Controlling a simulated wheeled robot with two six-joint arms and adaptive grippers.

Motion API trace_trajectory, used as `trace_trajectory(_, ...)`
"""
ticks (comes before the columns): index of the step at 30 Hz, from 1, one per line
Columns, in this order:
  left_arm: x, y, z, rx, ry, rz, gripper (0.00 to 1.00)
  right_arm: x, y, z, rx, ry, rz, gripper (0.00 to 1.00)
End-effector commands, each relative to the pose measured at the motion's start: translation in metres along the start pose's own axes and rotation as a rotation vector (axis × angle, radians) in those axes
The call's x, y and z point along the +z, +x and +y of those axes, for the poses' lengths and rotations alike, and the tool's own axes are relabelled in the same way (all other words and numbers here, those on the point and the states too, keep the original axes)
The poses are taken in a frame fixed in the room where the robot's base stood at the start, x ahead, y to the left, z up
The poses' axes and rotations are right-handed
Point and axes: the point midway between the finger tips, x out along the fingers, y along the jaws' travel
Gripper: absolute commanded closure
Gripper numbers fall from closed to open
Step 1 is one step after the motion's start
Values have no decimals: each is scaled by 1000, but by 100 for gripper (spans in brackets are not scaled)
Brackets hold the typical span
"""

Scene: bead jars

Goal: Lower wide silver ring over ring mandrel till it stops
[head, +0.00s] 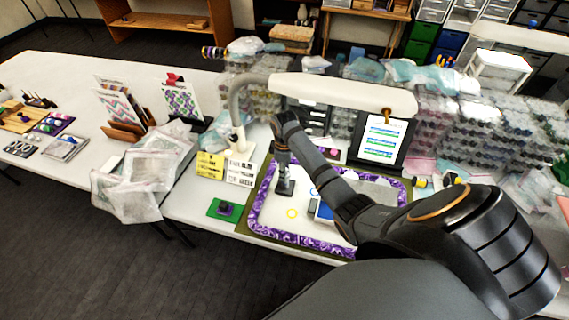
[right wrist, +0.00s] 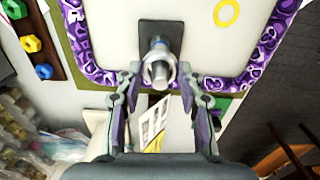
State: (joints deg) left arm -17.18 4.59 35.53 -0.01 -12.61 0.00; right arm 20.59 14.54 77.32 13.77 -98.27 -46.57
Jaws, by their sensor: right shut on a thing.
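My right gripper (right wrist: 160,79) is shut on the wide silver ring (right wrist: 158,66), which shows as a small shiny band between the fingertips in the right wrist view. The ring mandrel rises from a dark base plate (right wrist: 150,28), in line with the ring from this camera. I cannot tell how far down the mandrel the ring sits. In the head view the right gripper (head: 283,158) points down directly above the mandrel's dark base (head: 285,187); the ring is too small to make out there. My left gripper is not in view.
The mandrel stands on a white work mat with a purple patterned border (head: 262,222). A yellow ring (head: 292,213) lies close by. A white lamp (head: 340,95) arches behind my right arm. A screen on a stand (head: 381,138) and stacked bead jars (head: 500,135) fill the back.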

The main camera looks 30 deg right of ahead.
Motion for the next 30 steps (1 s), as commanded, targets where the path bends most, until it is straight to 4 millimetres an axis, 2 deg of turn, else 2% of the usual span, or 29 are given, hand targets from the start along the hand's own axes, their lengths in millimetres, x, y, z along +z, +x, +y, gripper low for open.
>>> trace_trajectory(30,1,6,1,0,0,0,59,0,15,0,0,0,0,79)
